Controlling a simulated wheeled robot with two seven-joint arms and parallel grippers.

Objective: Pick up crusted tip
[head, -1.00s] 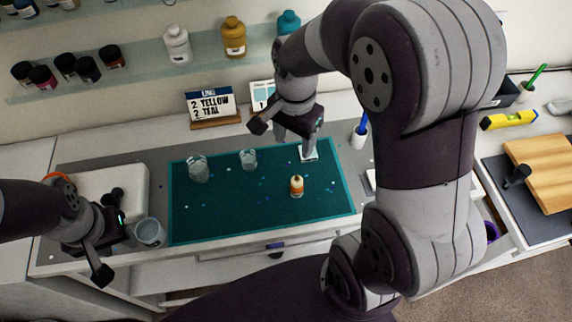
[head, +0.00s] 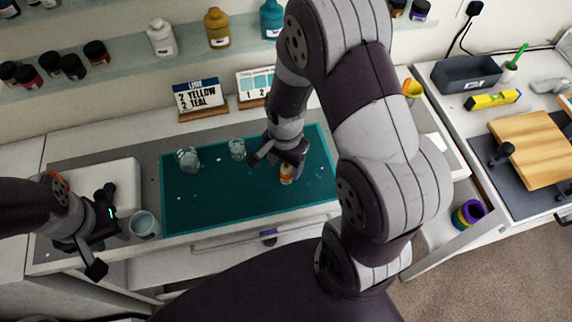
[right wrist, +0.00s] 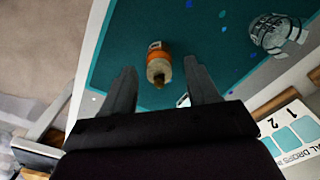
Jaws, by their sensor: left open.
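A small bottle with an orange band and a pale top ending in a brownish tip (right wrist: 159,78) stands on the teal mat (head: 200,205). The bottle (head: 287,174) is partly covered by my right gripper (head: 281,163) in the head view. In the right wrist view my right gripper (right wrist: 158,85) has its fingers spread, one on each side of the bottle's top, with nothing visibly gripped. I cannot tell whether the fingers touch it. My left gripper (head: 103,243) is open and empty at the left, near a clear cup (head: 144,225).
Two clear cups, one at the mat's left (head: 188,159) and one farther right (head: 237,149), stand on the mat. The mat's front part is clear.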

